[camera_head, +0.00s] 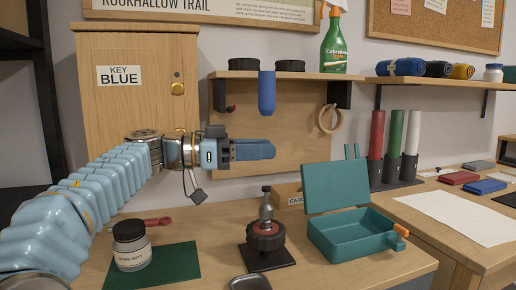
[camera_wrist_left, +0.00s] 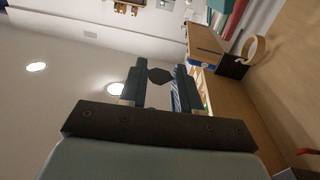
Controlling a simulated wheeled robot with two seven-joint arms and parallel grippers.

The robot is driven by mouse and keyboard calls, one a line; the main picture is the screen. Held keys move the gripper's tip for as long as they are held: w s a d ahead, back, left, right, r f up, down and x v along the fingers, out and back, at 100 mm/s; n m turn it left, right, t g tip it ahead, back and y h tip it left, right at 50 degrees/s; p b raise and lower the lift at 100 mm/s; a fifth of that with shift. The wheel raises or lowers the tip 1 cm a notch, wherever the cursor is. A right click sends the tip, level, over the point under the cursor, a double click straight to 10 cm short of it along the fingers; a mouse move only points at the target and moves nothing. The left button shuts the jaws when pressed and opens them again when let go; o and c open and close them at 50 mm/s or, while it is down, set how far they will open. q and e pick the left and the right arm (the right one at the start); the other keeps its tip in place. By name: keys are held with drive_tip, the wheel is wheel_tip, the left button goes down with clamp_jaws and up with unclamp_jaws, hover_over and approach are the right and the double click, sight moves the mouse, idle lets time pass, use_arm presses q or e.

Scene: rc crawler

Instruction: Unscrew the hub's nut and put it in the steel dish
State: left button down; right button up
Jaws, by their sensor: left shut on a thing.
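My left gripper (camera_head: 262,149) is raised above the bench in the head view, its fingers pointing right. In the left wrist view its two fingers (camera_wrist_left: 160,86) are shut on a dark six-sided nut (camera_wrist_left: 160,76) near the tips. The fingers hide the nut in the head view. The hub (camera_head: 265,237) stands on a black base below and apart from the gripper, with a steel stud upright on top. A dark shallow dish with a pale rim (camera_head: 250,282), perhaps the steel dish, is at the bottom edge, partly cut off. My right gripper is not in view.
An open teal box (camera_head: 350,235) stands right of the hub. A labelled jar (camera_head: 131,246) sits on a green mat (camera_head: 175,268) at left. A blue cylinder (camera_head: 267,93) shows above the gripper, by the shelf. A wooden cabinet (camera_head: 140,90) stands behind my arm.

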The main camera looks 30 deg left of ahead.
sight(266, 182)
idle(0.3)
use_arm(q)
drive_tip(key=shift+p, duration=0.5)
drive_tip(key=shift+f+b, duration=0.7)
drive_tip(key=shift+f, duration=0.55)
drive_tip(key=n+t+y, duration=0.2)
drive_tip(key=t+y, duration=0.1)
drive_tip(key=shift+s+d+n, duration=0.15)
drive_tip(key=shift+n, duration=0.25)
